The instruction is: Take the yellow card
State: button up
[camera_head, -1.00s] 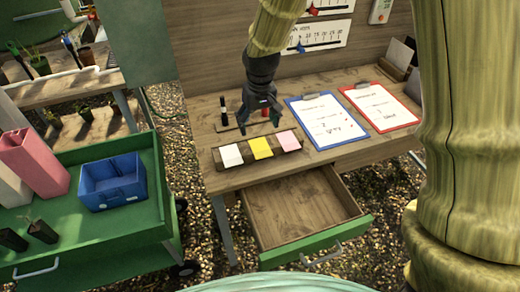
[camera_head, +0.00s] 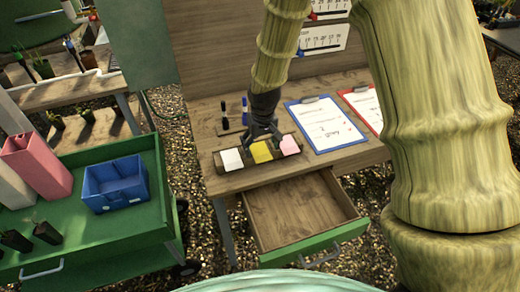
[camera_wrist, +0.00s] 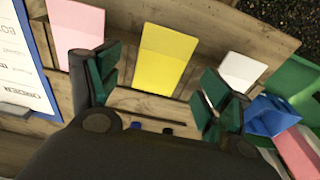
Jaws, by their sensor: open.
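The yellow card (camera_head: 261,152) lies in the middle of a wooden card holder (camera_head: 222,170) on the desk, between a white card (camera_head: 232,160) on its left and a pink card (camera_head: 289,146) on its right. In the wrist view the yellow card (camera_wrist: 164,58) shows between my two fingers, with the pink card (camera_wrist: 75,28) to the left and the white card (camera_wrist: 241,71) to the right. My gripper (camera_head: 264,140) is open and empty, just above the yellow card, covering part of its upper right side. Whether the fingers touch the card cannot be told.
The blue clipboard (camera_head: 326,126) and red clipboard (camera_head: 364,106) lie right of the holder. Markers (camera_head: 244,111) stand behind it. An open drawer (camera_head: 300,209) juts out below the desk's front. A green cart (camera_head: 98,232) with a blue bin (camera_head: 115,184) stands left.

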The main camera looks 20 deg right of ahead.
jog(key=shift+f, duration=0.75)
jog(key=c, duration=0.8)
jog(key=shift+r, duration=0.1)
